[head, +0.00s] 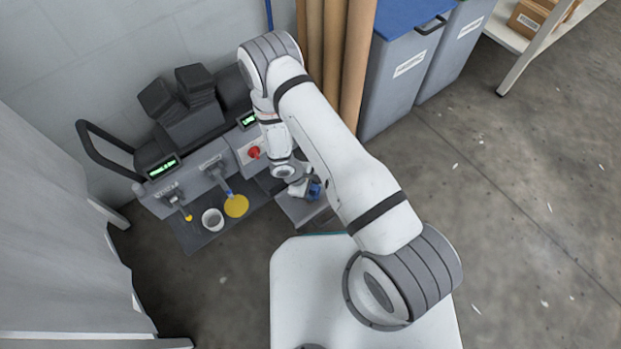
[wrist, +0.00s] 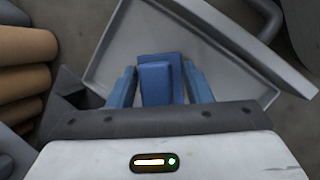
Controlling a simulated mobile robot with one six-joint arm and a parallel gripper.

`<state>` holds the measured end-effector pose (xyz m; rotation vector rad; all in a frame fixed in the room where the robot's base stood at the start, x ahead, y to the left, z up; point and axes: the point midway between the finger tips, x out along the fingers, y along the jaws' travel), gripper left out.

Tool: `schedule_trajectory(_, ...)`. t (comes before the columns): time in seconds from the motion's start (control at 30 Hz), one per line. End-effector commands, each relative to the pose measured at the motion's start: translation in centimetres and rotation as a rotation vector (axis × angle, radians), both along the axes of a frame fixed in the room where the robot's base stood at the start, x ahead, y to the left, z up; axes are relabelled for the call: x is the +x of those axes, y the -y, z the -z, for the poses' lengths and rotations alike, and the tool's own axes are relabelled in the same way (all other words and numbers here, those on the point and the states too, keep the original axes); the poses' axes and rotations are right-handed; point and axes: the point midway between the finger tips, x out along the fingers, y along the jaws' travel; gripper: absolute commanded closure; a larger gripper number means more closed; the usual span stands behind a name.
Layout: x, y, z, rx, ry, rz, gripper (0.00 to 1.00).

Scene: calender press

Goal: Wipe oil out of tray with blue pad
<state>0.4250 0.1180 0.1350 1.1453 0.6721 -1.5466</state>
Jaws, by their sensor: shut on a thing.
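My gripper (wrist: 158,88) is shut on the blue pad (wrist: 156,72), which sits between its two blue fingers in the wrist view. The pad is over the shallow grey tray (wrist: 190,32); whether it touches the floor of the tray I cannot tell. The tray's raised rim shows along the left and right, and no oil stands out on the part in view. In the head view my gripper (head: 303,187) is low over the tray (head: 294,212) at the right end of the machine, and the pad (head: 314,190) shows as a small blue patch.
The calender press (head: 180,135) stands against the wall, with a red knob (head: 254,152). Brown rolls (head: 333,60) and grey bins (head: 392,85) stand behind. Open floor lies to the right.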

Motion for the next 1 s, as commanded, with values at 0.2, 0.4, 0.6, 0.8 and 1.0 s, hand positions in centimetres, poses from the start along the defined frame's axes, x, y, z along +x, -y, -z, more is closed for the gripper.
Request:
schedule_trajectory(0.2,0.3,1.6,0.3,0.001,0.002,0.000,0.83)
schedule_trajectory(0.4,0.3,1.6,-0.2,0.000,0.000,0.008,0.83)
schedule_trajectory(0.6,0.2,0.2,0.0,0.000,0.000,0.011,0.83)
schedule_trajectory(0.8,0.1,-0.7,-1.5,0.002,0.003,0.011,0.83)
schedule_trajectory(1.0,0.0,-0.5,-3.6,0.000,0.001,0.013,0.83)
